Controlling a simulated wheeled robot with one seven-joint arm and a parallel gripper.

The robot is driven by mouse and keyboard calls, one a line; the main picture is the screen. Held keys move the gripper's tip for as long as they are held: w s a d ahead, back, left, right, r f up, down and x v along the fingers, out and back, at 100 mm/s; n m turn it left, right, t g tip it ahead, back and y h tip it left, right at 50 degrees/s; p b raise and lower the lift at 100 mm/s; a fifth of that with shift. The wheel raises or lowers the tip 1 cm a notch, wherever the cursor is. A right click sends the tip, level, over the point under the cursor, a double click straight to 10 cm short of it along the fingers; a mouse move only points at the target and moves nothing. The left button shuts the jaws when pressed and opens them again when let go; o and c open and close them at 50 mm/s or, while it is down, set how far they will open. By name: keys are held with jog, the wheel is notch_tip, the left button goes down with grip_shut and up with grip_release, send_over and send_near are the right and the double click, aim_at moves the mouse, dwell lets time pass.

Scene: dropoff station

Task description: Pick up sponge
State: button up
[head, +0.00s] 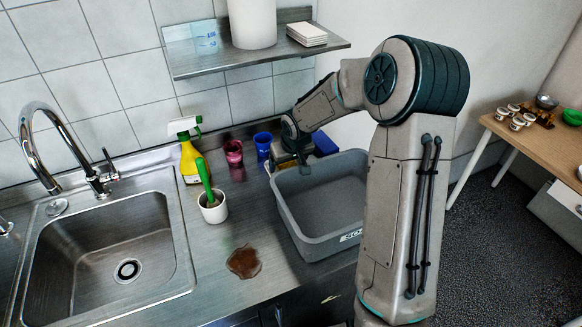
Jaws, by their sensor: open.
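My gripper (300,165) points down at the back left of the grey bin (287,222), beside its rear rim. It is open; its fingertips are small and partly lost against the bin. No sponge shows clearly. A dark blue block (325,144) lies behind the bin, just right of my gripper and partly hidden by it; I cannot tell whether it is the sponge. A small olive-yellow patch (284,165) shows right at my gripper, too small to identify.
A white pot (213,211) holds a green-handled brush (204,177). A brown spill (244,262) lies in front. A metal shelf (205,66) hangs above.

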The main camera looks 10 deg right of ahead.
jog(key=shift+f, duration=0.25)
dwell(0.4)
jog(key=c, duration=1.1)
